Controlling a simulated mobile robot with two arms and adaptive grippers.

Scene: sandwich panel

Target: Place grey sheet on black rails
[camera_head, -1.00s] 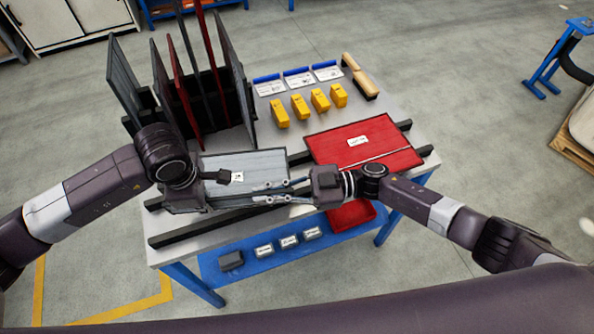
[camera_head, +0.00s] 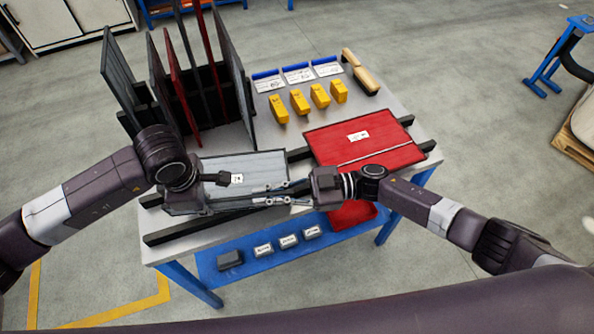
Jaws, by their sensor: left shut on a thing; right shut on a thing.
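The grey sheet (camera_head: 256,168) lies flat over the black rails (camera_head: 155,237) on the left part of the table, with a small white label on it. I cannot tell whether it touches the rails. My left gripper (camera_head: 220,180) is shut on the grey sheet at its left side, and the arm hides part of that edge. My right gripper (camera_head: 270,192) is shut on the sheet's near right edge, its fingers pointing left. A red sheet (camera_head: 380,135) lies across the same rails to the right.
A rack with upright grey and red panels (camera_head: 176,85) stands at the back left. Yellow blocks (camera_head: 299,101), blue-topped labelled items (camera_head: 298,75) and wooden-handled brushes (camera_head: 366,81) lie behind the red sheet. A blue lower shelf (camera_head: 215,272) holds small boxes.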

